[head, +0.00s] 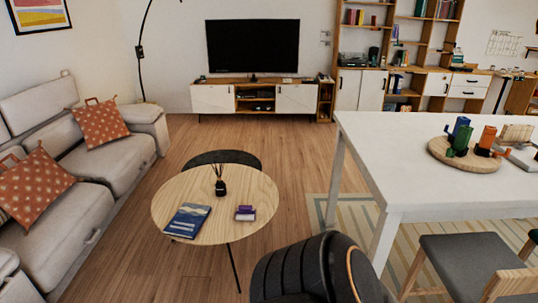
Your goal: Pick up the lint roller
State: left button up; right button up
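I cannot make out a lint roller for certain in the head view. A small purple object (245,210) lies on the right part of the round wooden coffee table (172,200). It is too small to tell what it is. Neither of my grippers shows in the head view.
A blue book (188,220) and a dark reed diffuser (220,186) share the coffee table. A grey sofa (110,164) stands left, a white table (400,150) right. A dark rounded shape (300,270) fills the bottom middle. Wooden floor (165,275) lies open between sofa and coffee table.

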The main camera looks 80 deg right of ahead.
aim_at(244, 212)
jog(key=z, duration=2.3)
